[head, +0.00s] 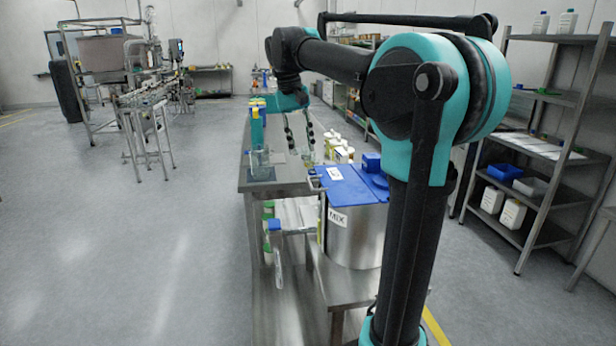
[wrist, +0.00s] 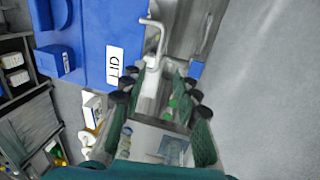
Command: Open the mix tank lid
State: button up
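The mix tank (head: 354,232) is a steel drum labelled MIX on a low steel stand. Its blue lid (head: 345,188) lies flat and closed on top; it also fills the upper left of the wrist view (wrist: 90,25), with a LID label. A bent metal handle (head: 315,182) sticks out from the lid's left edge. In the wrist view the handle (wrist: 153,42) is ahead of my fingertips. My gripper (head: 299,152) is open and empty, behind and above the tank in the head view. In the wrist view its fingers (wrist: 160,78) are spread, apart from the handle.
A steel table (head: 262,183) with a glass beaker (head: 260,163) and several bottles stands behind the tank. A blue-ended pipe (head: 275,228) juts out left of the tank. Shelves (head: 540,165) stand at right.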

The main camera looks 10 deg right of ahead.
aim_at(310, 183)
jog(key=f, duration=0.3)
jog(key=d+f, duration=0.1)
jog(key=f, duration=0.3)
jog(key=d+f, duration=0.1)
jog(key=f, duration=0.2)
jog(key=shift+f, duration=0.15)
jog(key=shift+c, duration=0.4)
grip_shut()
